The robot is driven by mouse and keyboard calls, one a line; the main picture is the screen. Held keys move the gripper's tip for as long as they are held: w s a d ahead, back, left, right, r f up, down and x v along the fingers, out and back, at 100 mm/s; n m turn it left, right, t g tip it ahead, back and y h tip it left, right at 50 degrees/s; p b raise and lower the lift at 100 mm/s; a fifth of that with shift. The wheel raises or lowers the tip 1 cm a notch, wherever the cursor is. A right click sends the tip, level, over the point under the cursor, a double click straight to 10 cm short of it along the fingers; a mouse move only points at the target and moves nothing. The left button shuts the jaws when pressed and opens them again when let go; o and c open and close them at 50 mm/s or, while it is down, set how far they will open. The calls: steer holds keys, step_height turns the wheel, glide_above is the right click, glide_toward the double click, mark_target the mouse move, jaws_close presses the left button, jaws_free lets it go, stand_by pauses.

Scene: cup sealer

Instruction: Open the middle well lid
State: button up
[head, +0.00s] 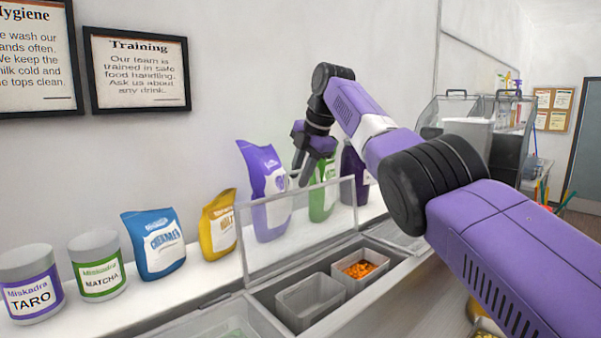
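The middle well lid (310,238), a clear panel with a pale frame, stands raised and nearly upright along the back of the counter well. Below it the well is uncovered, showing an empty grey bin (310,300) and a bin of orange pieces (360,268). My gripper (298,178) is near the lid's top edge, pointing down. I cannot tell whether it touches the lid or how far its fingers are apart. No held object shows.
On the shelf behind stand a taro tub (30,290), a matcha tub (98,268), a blue bag (155,240), a yellow bag (218,225), a purple bag (262,165) and a green bag (322,200). Another clear lid (225,328) lies flat at left.

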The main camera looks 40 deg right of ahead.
steer(key=shift+r, duration=0.2)
steer(key=shift+b+v, duration=0.35)
steer(key=shift+v, duration=3.45)
